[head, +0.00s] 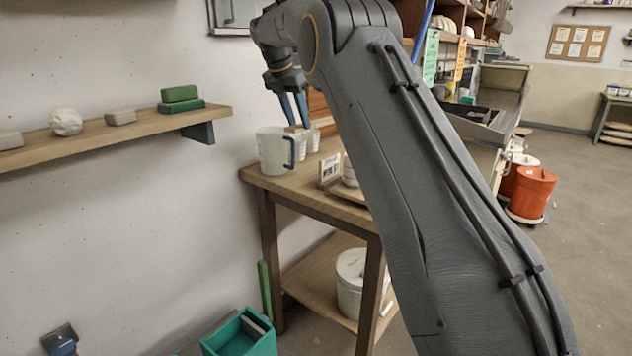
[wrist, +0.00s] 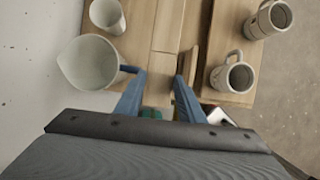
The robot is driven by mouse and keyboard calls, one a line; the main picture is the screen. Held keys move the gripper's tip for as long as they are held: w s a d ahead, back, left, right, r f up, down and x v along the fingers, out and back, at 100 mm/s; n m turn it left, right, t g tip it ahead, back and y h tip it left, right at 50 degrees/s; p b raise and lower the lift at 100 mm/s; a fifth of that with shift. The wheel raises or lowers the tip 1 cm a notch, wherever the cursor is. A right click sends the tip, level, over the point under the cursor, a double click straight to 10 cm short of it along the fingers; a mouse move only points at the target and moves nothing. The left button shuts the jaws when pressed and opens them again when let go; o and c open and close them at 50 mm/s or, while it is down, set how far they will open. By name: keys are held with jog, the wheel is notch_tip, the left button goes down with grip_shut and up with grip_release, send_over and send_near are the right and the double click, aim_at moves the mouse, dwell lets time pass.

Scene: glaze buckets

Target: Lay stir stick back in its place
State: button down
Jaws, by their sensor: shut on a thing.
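My gripper (head: 292,107) is above the wooden table (head: 325,202), pointing down, with its blue fingers shut on a pale wooden piece, seemingly the stir stick (head: 295,128). In the wrist view, my gripper (wrist: 157,80) has a flat light-wood strip (wrist: 160,72) between its fingertips, running away from me. Its color blends with the tabletop, so its ends and its height above the table are hard to tell. I cannot make out its resting place.
A white pitcher (wrist: 90,62) stands close left of the fingers, with a smaller cup (wrist: 107,14) beyond. Two mugs (wrist: 232,76) (wrist: 268,20) stand right. A small sign (head: 330,168) stands near the table's edge. A wall shelf (head: 120,128) is left; a green bin (head: 240,335) is below.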

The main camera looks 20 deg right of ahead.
notch_tip(320, 180, down, 18)
jog(key=p, duration=0.3)
jog(key=shift+r, duration=0.25)
dwell(0.6)
jog(key=shift+f, duration=0.1)
jog(key=c, duration=1.2)
grip_release()
jog(key=shift+f+b, duration=0.1)
jog(key=shift+b, duration=0.25)
jog(key=b+v, duration=0.2)
jog(key=v, duration=0.6)
jog(key=s+f+m+g+y, duration=0.1)
jog(key=s+f+m, duration=0.2)
jog(key=s+m, duration=0.5)
jog(key=s+f+m+g+y, duration=0.1)
jog(key=s+f+m, duration=0.3)
jog(key=s, duration=2)
jog(key=s+d+f+m+y+p, duration=0.1)
jog(key=s+f+m, duration=0.3)
jog(key=s+m, duration=0.9)
jog(key=shift+s+g+y, duration=0.4)
jog(key=shift+s, duration=1.15)
